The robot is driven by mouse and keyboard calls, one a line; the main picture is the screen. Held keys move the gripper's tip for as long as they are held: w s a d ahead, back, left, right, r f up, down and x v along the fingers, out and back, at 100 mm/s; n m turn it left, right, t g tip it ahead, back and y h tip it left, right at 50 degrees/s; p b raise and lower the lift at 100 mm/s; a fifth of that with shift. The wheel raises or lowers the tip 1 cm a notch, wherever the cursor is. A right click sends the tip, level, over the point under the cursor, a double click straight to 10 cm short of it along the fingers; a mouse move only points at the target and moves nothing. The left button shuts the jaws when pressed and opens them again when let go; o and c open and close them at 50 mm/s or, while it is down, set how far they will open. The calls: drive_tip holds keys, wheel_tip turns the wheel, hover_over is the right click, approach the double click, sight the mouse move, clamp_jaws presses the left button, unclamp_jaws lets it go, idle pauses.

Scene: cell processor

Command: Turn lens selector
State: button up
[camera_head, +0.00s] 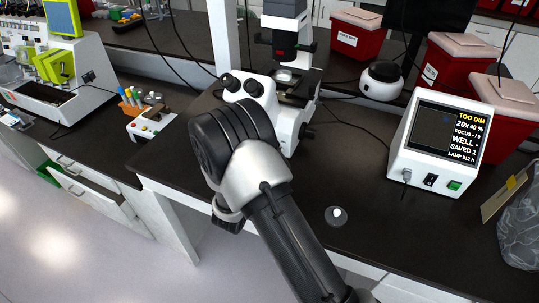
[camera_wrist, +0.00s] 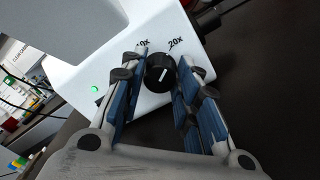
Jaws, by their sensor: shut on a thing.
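The lens selector is a round black knob (camera_wrist: 160,75) with a white pointer line, on a white microscope housing (camera_wrist: 98,60). The pointer tilts up and to the right, toward the "20x" label. Another label at the upper left of the knob is partly covered by a finger. My gripper (camera_wrist: 160,68) has its blue-padded fingers on either side of the knob and is shut on it. In the head view the microscope (camera_head: 290,108) stands on the dark bench, and my arm hides the knob and the fingers. The white display box (camera_head: 438,152) reads "TOO DIM" and "20x 40 %".
Red bins (camera_head: 357,36) stand at the back right. A small round grey-and-white knob (camera_head: 337,215) sits on the bench front. A rack with coloured tubes (camera_head: 150,118) is on the left bench. A green light (camera_wrist: 94,88) glows on the housing. Cables run behind the microscope.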

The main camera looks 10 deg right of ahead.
drive_tip(key=shift+m, duration=0.4)
drive_tip(key=o, duration=1.1)
drive_tip(key=shift+a, duration=0.1)
drive_tip(key=v, duration=1.2)
